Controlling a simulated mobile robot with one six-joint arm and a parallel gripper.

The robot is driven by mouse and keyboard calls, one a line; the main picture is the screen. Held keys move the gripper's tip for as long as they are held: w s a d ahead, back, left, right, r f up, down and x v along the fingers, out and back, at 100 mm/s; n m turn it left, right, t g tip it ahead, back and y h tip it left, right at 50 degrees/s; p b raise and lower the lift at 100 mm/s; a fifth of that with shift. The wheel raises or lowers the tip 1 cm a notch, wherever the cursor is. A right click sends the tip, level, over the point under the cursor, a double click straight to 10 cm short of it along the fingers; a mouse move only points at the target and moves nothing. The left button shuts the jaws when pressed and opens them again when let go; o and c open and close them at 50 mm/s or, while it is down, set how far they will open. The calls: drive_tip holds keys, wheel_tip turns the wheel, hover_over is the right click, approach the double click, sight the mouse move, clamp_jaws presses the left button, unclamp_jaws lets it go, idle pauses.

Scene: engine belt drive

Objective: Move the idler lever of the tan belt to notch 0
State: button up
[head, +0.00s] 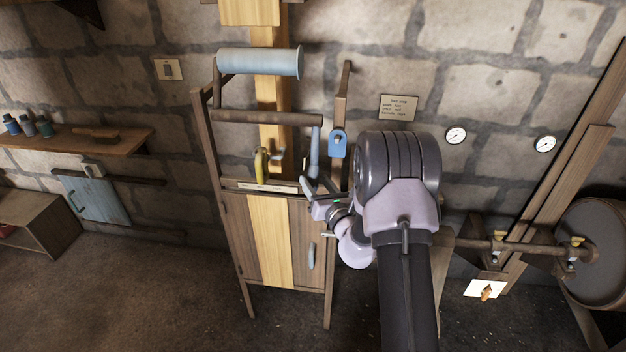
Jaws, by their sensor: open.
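A tan belt (272,92) runs down behind a light blue roller (258,62) on a wooden frame in the middle of the head view. Below the roller, a yellow lever-like handle (262,162) stands at the left of the frame opening. A blue upright lever (315,150) stands at the right; I cannot tell for sure which one is the tan belt's idler lever. A pale marked strip (266,187) lies along the ledge below; its notches are too small to read. My gripper (318,190) is open and empty, close below the blue lever. My wrist hides part of the ledge's right end.
A blue bracket (337,143) sits on the frame's right post. A wooden cabinet front (237,235) with a blue handle is below. A wall note (399,107) and two gauges are at right. A shaft, brown belt (560,175) and large wheel (598,245) stand far right.

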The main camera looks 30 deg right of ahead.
drive_tip(key=shift+w, duration=1)
clamp_jaws()
idle(0.7)
